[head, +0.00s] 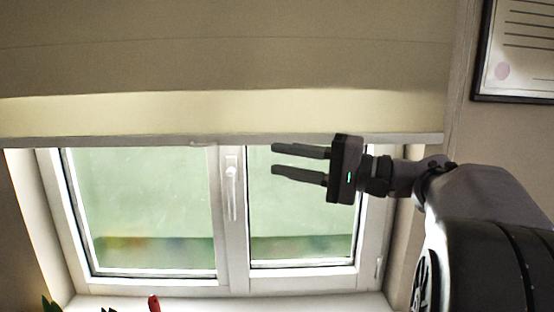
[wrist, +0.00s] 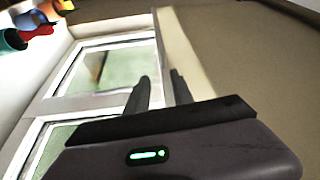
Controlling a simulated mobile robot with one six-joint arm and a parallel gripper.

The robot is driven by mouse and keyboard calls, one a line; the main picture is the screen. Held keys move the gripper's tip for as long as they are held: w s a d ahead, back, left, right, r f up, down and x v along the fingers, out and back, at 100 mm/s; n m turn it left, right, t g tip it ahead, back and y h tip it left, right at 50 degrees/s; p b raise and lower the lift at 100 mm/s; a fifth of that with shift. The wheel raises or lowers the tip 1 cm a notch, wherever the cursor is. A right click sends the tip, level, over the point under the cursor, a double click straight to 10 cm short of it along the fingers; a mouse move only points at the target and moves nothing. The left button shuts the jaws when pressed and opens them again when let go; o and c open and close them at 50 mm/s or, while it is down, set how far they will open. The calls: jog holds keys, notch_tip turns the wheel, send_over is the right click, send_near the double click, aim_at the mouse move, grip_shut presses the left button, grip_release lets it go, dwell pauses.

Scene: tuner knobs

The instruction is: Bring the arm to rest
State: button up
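My gripper (head: 275,159) is raised in front of the window in the head view, its two dark fingers pointing left. The fingers are parted with a gap between them, and nothing is between them. My arm reaches in from the right side, with a green light lit on the gripper body. In the wrist view the two fingers (wrist: 158,92) also show apart and empty, in front of the window and blind. No tuner knobs are in view.
A white-framed window (head: 232,240) with a central handle (head: 231,185) stands behind the gripper. A beige blind (head: 200,60) hangs above it. A framed document (head: 515,50) is on the wall at right. Colourful objects (wrist: 30,25) show at the wrist view's upper left.

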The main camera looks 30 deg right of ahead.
jog(key=s+a+f+n+g+h, duration=0.15)
jog(key=s+a+f+g, duration=0.25)
jog(key=a+f, duration=0.55)
jog(key=s+a+f+g+h, duration=0.2)
jog(key=s+a+f+g, duration=0.15)
jog(key=a+f, duration=0.6)
jog(key=s+a+f+n+g+h, duration=0.1)
jog(key=s+f+n+h, duration=0.2)
jog(key=s+f+h, duration=0.3)
jog(key=s+f, duration=0.3)
jog(key=shift+s+a, duration=0.25)
jog(key=shift+s, duration=0.15)
